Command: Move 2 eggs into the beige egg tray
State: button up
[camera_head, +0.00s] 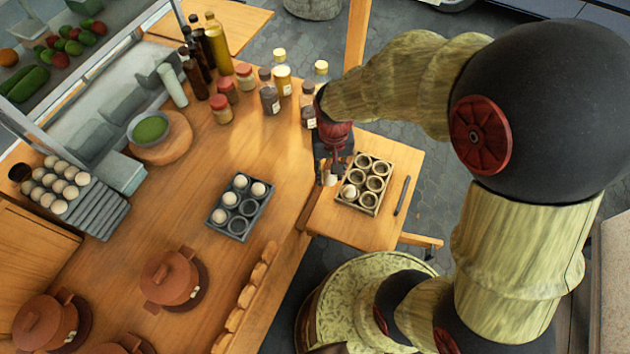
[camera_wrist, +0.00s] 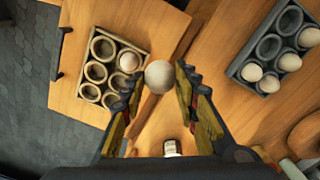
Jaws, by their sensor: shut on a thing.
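The beige egg tray (camera_head: 364,208) lies on the small side table, with one pale egg (camera_head: 350,191) in a cup at its left side. It also shows in the wrist view (camera_wrist: 107,35), with the same egg (camera_wrist: 129,61) in its right-hand row. My gripper (camera_head: 331,174) is shut on another pale egg (camera_wrist: 160,77), which sits between the fingertips just left of the tray in the head view. The held egg is partly hidden in the head view (camera_head: 330,180). The dark grey egg tray (camera_head: 238,232) on the main counter has eggs in some cups, others empty.
Bottles and jars (camera_head: 245,76) stand at the counter's back right. A stack of grey trays with many eggs (camera_head: 55,185) is at the left. Brown lidded pots (camera_head: 170,278) stand in front. A dark stick-like item (camera_head: 402,195) lies right of the beige tray.

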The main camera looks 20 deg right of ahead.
jog(key=w+d+f+b, duration=0.1)
jog(key=w+d+f, duration=0.1)
jog(key=d, duration=0.3)
jog(key=w+d+f+b, duration=0.2)
jog(key=w+d+f, duration=0.1)
jog(key=d, duration=0.3)
jog(key=shift+w+d+f, duration=0.2)
jog(key=shift+d+f, duration=0.1)
jog(key=shift+f, duration=0.5)
jog(key=shift+f, duration=0.1)
jog(key=shift+f+b, duration=0.55)
jog(key=shift+f, duration=0.35)
jog(key=shift+f+b, duration=1.4)
jog(key=shift+f, duration=1.1)
dwell(1.2)
jog(key=o, duration=0.9)
notch_tip(320, 180, up, 12)
dwell(0.4)
